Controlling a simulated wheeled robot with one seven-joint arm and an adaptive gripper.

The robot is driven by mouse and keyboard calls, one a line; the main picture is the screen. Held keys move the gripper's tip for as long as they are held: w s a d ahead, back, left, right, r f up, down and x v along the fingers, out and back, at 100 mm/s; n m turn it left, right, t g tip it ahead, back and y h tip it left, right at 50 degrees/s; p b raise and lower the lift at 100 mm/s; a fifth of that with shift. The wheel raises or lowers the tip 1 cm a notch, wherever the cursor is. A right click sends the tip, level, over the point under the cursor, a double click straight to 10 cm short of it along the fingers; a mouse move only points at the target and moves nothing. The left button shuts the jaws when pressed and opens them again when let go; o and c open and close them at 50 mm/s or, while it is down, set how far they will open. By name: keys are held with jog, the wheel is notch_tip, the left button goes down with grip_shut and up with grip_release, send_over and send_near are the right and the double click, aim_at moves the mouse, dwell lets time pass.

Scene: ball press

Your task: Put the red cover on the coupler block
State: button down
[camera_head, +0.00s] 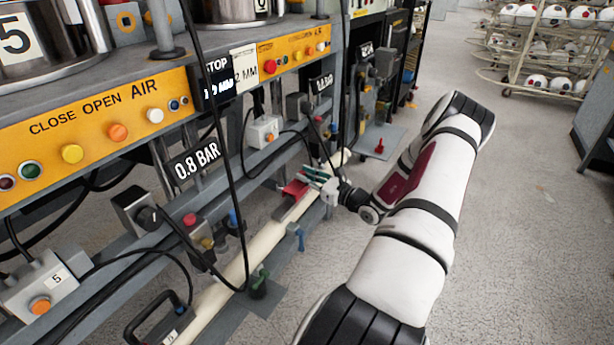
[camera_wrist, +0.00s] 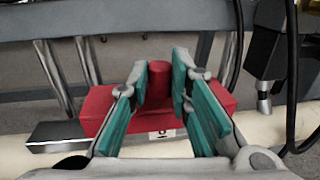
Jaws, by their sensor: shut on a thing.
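The red cover (camera_wrist: 100,103) is a flat red block with an upright round knob (camera_wrist: 159,80) on top and a small white label on its near side. My gripper (camera_wrist: 160,92) has its teal-padded fingers closed on both sides of the knob. In the head view my gripper (camera_head: 318,176) is at the lower rail, with the red cover (camera_head: 293,188) just left of it. A grey metal block (camera_wrist: 58,136), likely the coupler block, shows on the cream pipe, left of and partly under the cover. Whether the cover rests on it or hangs just above is not clear.
The cream pipe (camera_head: 262,243) runs along the rack's lower side, with a blue-handled valve (camera_head: 300,238) and green valve (camera_head: 261,280) nearby. Black hoses hang in front. A grey plate (camera_head: 372,140) with a small red part juts out beyond. Open floor lies right.

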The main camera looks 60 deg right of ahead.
jog(key=shift+f, duration=0.1)
jog(key=c, duration=1.5)
grip_release()
jog(key=shift+o, duration=0.2)
